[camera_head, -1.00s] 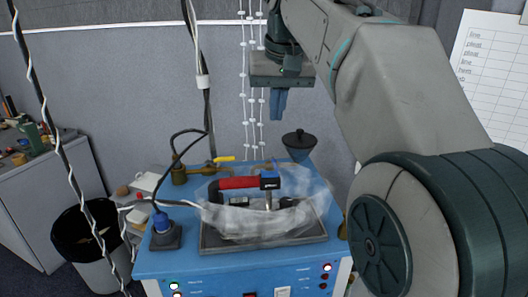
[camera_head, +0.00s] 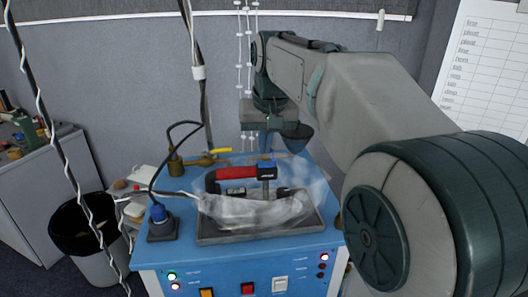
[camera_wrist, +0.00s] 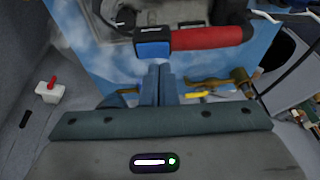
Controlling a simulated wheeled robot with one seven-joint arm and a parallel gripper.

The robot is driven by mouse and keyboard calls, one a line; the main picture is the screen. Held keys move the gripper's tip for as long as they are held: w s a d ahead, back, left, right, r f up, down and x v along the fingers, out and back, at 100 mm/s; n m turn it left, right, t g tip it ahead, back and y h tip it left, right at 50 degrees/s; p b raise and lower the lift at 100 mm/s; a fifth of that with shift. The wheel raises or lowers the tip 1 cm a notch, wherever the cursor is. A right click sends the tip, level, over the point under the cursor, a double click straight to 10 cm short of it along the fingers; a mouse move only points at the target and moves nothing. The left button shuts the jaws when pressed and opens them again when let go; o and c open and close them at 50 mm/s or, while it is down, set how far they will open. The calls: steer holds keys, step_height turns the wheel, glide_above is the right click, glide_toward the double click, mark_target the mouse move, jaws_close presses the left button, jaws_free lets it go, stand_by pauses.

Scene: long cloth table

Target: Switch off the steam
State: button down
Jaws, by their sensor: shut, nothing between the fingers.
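Whitish steam (camera_head: 255,210) hangs around a tool with a red handle (camera_head: 237,173) and blue head over a dark tray (camera_head: 225,238) on the blue machine (camera_head: 178,255). A yellow lever (camera_head: 220,151) sits on a brass pipe (camera_head: 196,161) at the back of the machine; it also shows in the wrist view (camera_wrist: 197,94). My gripper (camera_head: 267,146) is above the back of the machine, right of the lever. Its blue fingers (camera_wrist: 158,84) are together and empty, near the blue tool head (camera_wrist: 153,50) in the wrist view. I cannot tell whether they touch anything.
The front panel has an orange switch (camera_head: 207,293), a red switch (camera_head: 248,288) and a white switch (camera_head: 280,285). A dark funnel (camera_head: 298,134) is behind my gripper. A white box with a red lever (camera_wrist: 50,83) shows in the wrist view.

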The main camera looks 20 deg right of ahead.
mark_target(262, 163)
steer(key=shift+a+f, duration=0.15)
steer(key=shift+f, duration=1)
steer(key=shift+a+f, duration=0.1)
steer(key=shift+f, duration=0.3)
steer(key=shift+r, duration=0.1)
steer(key=shift+s+d, duration=0.1)
steer(key=shift+d, duration=0.1)
steer(key=shift+d+r, duration=0.1)
steer(key=shift+d, duration=0.65)
steer(key=shift+a+r, duration=0.1)
steer(key=shift+a, duration=0.05)
